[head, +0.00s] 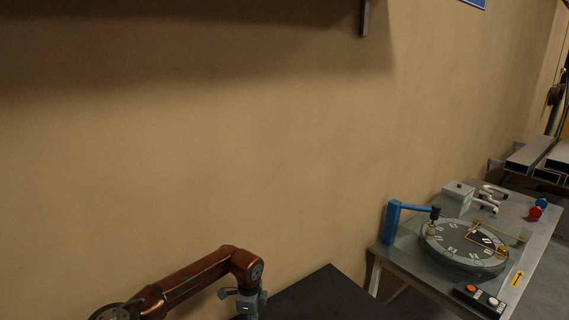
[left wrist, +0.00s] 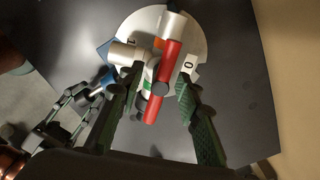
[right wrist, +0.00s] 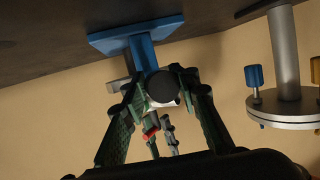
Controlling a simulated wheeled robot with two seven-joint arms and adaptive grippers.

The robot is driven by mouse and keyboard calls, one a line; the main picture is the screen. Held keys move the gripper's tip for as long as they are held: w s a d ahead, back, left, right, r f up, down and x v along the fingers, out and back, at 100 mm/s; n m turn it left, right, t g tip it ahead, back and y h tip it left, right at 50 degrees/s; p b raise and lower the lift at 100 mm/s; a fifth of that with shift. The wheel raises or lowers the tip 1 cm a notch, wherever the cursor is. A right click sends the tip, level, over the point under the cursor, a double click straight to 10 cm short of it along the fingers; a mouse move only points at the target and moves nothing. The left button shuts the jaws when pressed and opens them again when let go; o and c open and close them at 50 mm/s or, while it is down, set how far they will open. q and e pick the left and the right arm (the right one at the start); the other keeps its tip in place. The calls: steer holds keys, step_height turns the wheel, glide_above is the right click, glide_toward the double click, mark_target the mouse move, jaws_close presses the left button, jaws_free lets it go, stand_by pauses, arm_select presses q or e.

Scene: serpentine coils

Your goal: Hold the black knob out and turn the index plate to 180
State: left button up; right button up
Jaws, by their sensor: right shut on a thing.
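In the left wrist view, the index plate (left wrist: 205,42) is a pale round disc with a "0" mark near its right side. A red bar (left wrist: 172,60) with a grey cylinder at its upper end crosses it. My left gripper (left wrist: 158,80) is open, its green fingers apart on either side of the red bar. In the right wrist view, my right gripper (right wrist: 160,95) is shut on the black knob (right wrist: 165,86), in front of a blue post and base (right wrist: 140,38). It also shows at the lower left of the left wrist view (left wrist: 82,108).
In the right wrist view, a silver column (right wrist: 284,55) with a flange and blue and yellow knobs stands at right. In the head view, my left arm crosses the bottom near a black tabletop (head: 325,300). A metal table (head: 528,245) with another numbered dial (head: 465,262) stands at right.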

arm_select(q)
steer(key=shift+r, duration=0.15)
arm_select(e)
steer(key=shift+f, duration=0.1)
arm_select(q)
steer(key=shift+r, duration=2.15)
arm_select(e)
steer(key=o, duration=1.2)
steer(key=shift+c, duration=0.9)
